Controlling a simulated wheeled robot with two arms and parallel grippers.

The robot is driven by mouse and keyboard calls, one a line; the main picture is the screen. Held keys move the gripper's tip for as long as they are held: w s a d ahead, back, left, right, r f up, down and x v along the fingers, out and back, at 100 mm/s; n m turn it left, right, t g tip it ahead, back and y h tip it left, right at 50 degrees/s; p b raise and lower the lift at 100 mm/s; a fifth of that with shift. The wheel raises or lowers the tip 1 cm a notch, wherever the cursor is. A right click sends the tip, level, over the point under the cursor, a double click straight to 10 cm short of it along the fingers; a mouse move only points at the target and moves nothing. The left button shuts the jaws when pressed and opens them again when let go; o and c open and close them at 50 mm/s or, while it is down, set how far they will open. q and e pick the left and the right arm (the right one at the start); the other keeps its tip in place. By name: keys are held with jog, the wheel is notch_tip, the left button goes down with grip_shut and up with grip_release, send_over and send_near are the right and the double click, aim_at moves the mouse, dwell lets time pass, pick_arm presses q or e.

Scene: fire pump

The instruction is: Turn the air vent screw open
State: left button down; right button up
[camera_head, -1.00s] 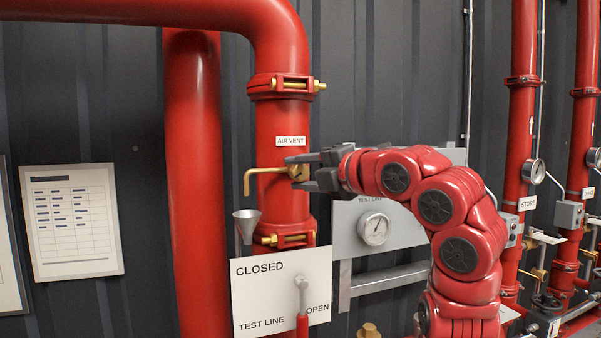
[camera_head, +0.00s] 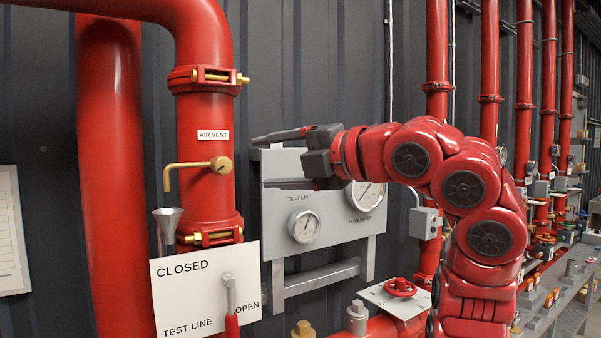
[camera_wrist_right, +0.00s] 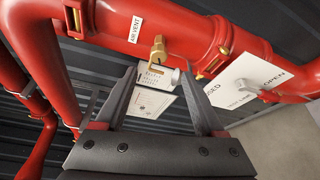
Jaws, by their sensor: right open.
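The brass air vent screw (camera_head: 221,165) sits on the red vertical pipe below the AIR VENT label (camera_head: 213,135), with a bent brass spout (camera_head: 168,178) to its left. In the right wrist view the screw (camera_wrist_right: 158,48) shows beyond the fingertips. My right gripper (camera_head: 281,160) is open and empty, to the right of the screw and apart from it, fingers pointing left. In the right wrist view its two fingers (camera_wrist_right: 162,82) stand wide apart. My left gripper is not in view.
A funnel (camera_head: 166,220) hangs under the spout. A white CLOSED/OPEN sign (camera_head: 190,290) with a red-handled lever (camera_head: 231,295) stands below. A grey gauge panel (camera_head: 330,225) is behind my right gripper. More red pipes stand at the right.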

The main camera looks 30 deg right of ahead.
jog(key=v, duration=0.5)
jog(key=shift+s+d+r+p, duration=0.1)
jog(key=shift+s+p, duration=0.15)
jog(key=shift+p, duration=0.05)
